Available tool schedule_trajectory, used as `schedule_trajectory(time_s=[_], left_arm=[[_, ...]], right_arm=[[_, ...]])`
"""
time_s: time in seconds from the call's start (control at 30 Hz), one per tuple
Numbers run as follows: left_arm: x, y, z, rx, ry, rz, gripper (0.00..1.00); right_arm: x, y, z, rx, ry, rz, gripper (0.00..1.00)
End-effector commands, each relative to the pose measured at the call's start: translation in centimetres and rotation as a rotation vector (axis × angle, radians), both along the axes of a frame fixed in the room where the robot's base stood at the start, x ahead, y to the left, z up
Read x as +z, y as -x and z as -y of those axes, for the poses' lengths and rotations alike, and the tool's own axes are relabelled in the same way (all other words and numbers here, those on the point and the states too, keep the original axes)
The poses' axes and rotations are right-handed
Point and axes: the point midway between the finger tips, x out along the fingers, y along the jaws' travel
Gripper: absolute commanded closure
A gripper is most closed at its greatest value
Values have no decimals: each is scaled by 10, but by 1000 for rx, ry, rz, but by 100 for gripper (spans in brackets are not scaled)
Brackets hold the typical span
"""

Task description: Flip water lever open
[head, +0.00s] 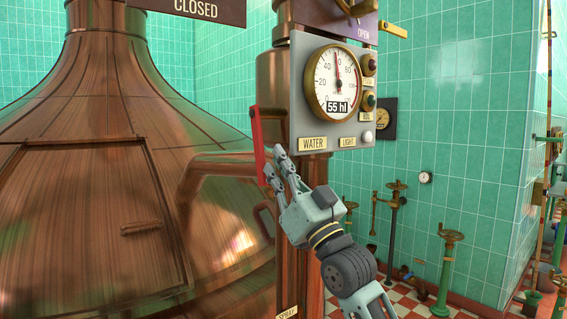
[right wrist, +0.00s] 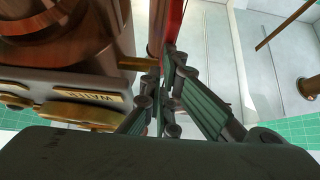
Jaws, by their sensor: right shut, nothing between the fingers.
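The water lever (head: 258,140) is a red bar at the left side of the grey gauge panel (head: 298,90), beside the WATER label (head: 313,144). It stands roughly upright in the head view. My right gripper (head: 271,165) is shut and empty, with its fingertips at the lower part of the lever. In the right wrist view the red lever (right wrist: 174,20) runs up from just beyond the shut fingertips (right wrist: 167,55). I cannot tell whether they touch it. My left gripper is out of view.
A large copper kettle (head: 80,170) fills the left. The panel has a dial (head: 337,80) reading 55 hl, indicator lamps and a LIGHT button (head: 368,137). A CLOSED sign (head: 196,9) hangs above. Green valves (head: 445,265) stand on the tiled floor at right.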

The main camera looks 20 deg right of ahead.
Motion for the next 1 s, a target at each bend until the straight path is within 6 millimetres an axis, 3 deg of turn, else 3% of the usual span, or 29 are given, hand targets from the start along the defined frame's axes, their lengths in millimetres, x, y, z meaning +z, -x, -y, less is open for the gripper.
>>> schedule_trajectory(time_s=[0.73,0.87,1.0], left_arm=[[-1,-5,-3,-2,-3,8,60],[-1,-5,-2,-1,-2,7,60],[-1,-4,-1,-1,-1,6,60]], right_arm=[[-7,-7,-2,1,2,-8,100],[-14,0,1,0,2,-9,100],[-29,19,7,-1,3,-6,100]])
